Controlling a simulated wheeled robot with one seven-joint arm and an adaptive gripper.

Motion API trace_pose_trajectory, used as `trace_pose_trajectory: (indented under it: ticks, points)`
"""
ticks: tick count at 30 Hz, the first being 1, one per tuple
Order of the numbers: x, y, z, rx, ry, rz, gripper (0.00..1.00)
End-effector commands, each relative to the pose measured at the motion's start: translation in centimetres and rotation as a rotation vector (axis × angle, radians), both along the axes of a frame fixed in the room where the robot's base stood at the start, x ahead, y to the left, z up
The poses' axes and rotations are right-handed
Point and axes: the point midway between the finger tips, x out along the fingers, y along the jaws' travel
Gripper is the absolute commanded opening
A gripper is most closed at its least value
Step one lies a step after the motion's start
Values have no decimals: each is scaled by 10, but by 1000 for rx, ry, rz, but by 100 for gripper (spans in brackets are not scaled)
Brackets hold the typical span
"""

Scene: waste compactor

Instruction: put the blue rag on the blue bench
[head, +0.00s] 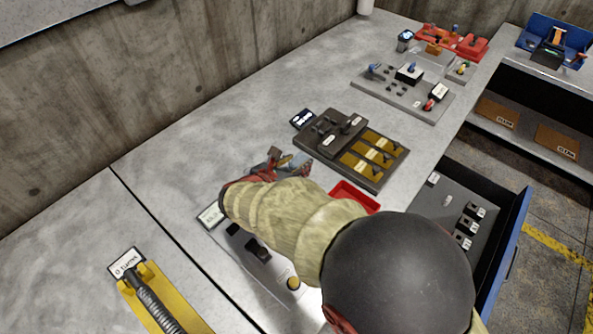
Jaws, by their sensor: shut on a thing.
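My gripper (285,163) is at the end of my tan-sleeved arm, above the grey worktop left of the dark panel. It is shut on a small bluish thing (301,164), mostly hidden by the fingers and arm. It may be the blue rag, but its shape is too small to tell. No other blue rag shows. A blue bench-like stand (568,33) is at the far right back, with an orange-handled item on it. My gripper is far from it.
A dark panel with yellow slots (372,158), a grey switch board (405,92) and a red tray (445,40) stand on the worktop (200,140). An open blue-fronted drawer (507,255) juts out at right. A yellow device (165,310) is at lower left. Concrete wall behind.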

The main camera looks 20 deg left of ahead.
Motion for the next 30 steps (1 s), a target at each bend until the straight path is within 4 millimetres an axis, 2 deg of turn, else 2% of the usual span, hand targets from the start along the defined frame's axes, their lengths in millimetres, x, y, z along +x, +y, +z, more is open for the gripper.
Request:
trace_pose_trajectory:
  ticks: [1,4,16,17,26,30]
  points:
    - [0,-1,-14,-1,1,0,6]
    - [0,-1,-24,0,0,-1,6]
    - [0,-1,-27,-1,0,0,6]
    - [0,-1,-26,-1,0,0,41]
    - [0,-1,-26,-1,1,0,58]
    - [0,-1,-26,-1,0,0,59]
